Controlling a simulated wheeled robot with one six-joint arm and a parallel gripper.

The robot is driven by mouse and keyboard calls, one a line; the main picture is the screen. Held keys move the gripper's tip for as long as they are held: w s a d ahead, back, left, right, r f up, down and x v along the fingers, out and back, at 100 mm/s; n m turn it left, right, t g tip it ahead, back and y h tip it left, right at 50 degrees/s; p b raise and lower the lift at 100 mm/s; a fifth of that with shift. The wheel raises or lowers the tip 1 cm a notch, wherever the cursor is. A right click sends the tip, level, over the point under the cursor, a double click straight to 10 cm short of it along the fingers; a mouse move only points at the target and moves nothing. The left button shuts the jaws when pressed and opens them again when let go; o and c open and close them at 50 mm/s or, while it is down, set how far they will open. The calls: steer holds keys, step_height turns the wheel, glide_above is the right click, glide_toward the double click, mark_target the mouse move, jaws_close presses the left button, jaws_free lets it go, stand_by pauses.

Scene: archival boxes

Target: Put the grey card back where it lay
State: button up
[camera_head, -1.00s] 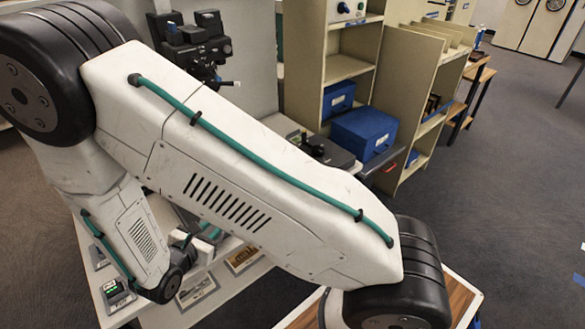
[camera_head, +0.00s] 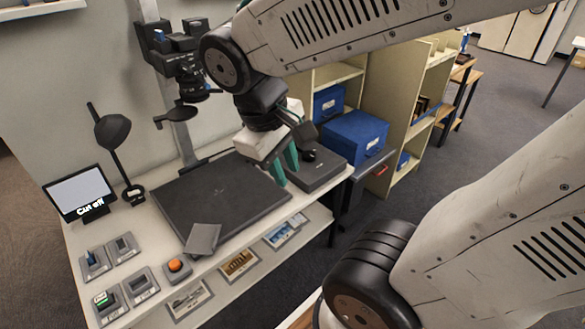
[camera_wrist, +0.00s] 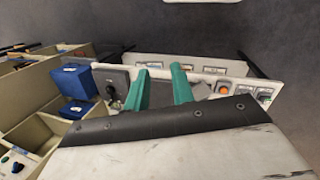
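The grey card (camera_head: 202,239) lies at the front left edge of the dark copy-stand board (camera_head: 228,188), turned at an angle and partly past the edge. I cannot tell whether it lies flat or tilts. My gripper (camera_head: 284,167) hangs over the right end of the board, to the right of and behind the card, well apart from it. Its two green fingers are apart in the wrist view (camera_wrist: 158,84), with nothing seen held between them. The wrist housing hides the area below the fingers in that view.
The copy-stand camera (camera_head: 182,65) hangs on its column behind the board. A lamp (camera_head: 113,132) and a monitor (camera_head: 79,192) stand at left. An orange button (camera_head: 176,265) and several framed pictures (camera_head: 239,265) line the front. Blue boxes (camera_head: 354,136) stand at right.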

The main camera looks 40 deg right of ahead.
steer(key=s+r+y, duration=0.1)
steer(key=s+a+r+m+t+y, duration=0.1)
steer(key=s, duration=0.1)
steer(key=s+a+m+t+y, duration=0.1)
steer(key=shift+s+r, duration=0.15)
steer(key=shift+r, duration=0.25)
stand_by(0.9)
